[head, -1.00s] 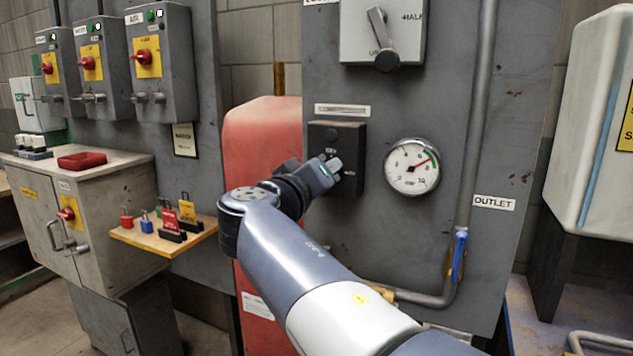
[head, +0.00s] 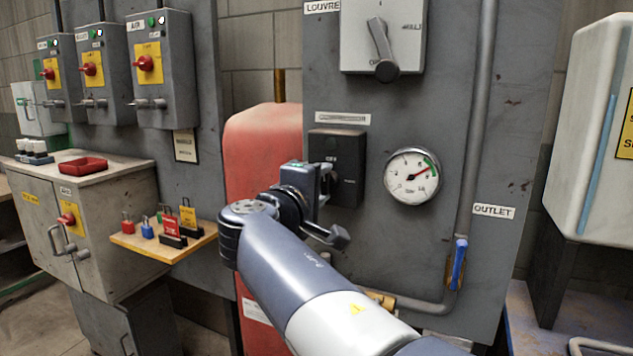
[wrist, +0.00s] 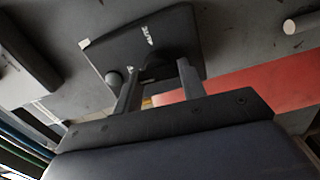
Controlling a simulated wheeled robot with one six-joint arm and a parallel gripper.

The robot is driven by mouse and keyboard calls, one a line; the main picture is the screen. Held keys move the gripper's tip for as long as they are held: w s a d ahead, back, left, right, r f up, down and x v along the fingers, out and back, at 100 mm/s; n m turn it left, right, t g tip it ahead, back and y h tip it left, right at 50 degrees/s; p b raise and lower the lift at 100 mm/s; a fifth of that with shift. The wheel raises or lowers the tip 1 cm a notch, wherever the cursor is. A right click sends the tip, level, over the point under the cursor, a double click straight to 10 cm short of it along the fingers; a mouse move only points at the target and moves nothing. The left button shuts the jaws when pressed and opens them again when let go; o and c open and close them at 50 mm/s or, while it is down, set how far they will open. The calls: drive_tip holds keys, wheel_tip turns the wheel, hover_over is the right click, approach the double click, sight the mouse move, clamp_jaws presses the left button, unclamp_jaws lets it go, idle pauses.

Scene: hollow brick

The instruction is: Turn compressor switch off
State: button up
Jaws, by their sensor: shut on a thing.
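The compressor switch is a black box (head: 348,150) on the grey panel, beside the pressure gauge (head: 411,176). My gripper (head: 327,180) is at the box's lower left front and covers part of its face. In the wrist view, the box (wrist: 165,30) appears tilted, with white lettering on its face. The two fingers of my gripper (wrist: 158,75) reach to the box face with a gap between them, shut on the switch's knob. The knob is mostly hidden by the fingers, so its exact position cannot be read.
A grey louvre switch (head: 383,35) is above the box. A pipe with a blue-handled valve (head: 459,262) runs down the panel's right side. A red tank (head: 262,150) stands behind my arm. A shelf with padlocks (head: 165,245) is at the left.

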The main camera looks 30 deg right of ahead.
drive_tip(key=shift+n, duration=0.5)
drive_tip(key=o, duration=1)
drive_tip(key=v, duration=1)
drive_tip(key=shift+s+a, duration=0.3)
drive_tip(key=shift+x, duration=5.45)
